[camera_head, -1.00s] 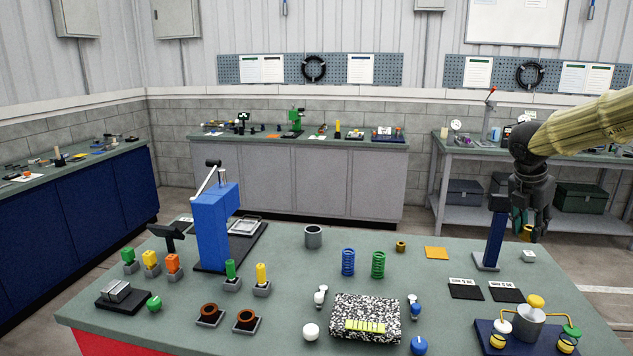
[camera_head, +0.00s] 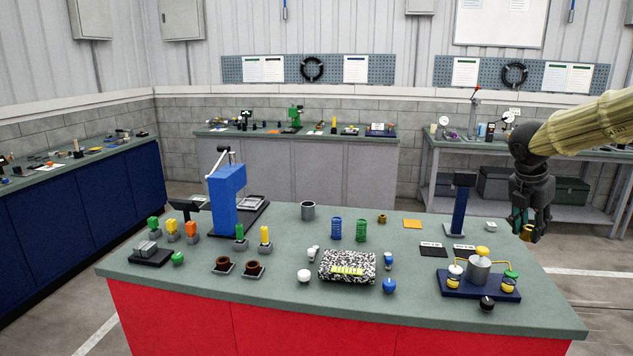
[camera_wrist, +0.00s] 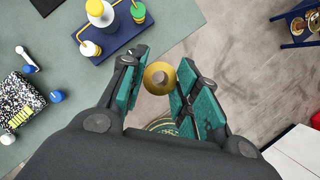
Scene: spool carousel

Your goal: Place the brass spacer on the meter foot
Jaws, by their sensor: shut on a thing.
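My gripper (camera_head: 528,224) is at the right in the head view, shut on the brass spacer (camera_head: 527,234). In the wrist view the spacer (camera_wrist: 150,74) is a round brass piece with a grey middle, between the teal finger pads (camera_wrist: 160,90). The spacer is in the air, and the wrist view shows bare floor below it, beside the bench edge. I cannot tell for certain which thing is the meter foot. Dial meters (camera_head: 444,121) stand on the grey bench at the back right.
The green-topped red bench (camera_head: 290,290) carries a blue press (camera_head: 222,200), springs, a speckled block (camera_head: 347,266) and a dark blue post (camera_head: 460,208). A blue tray with a grey cylinder (camera_head: 479,268) sits near my gripper. Floor is clear at the right.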

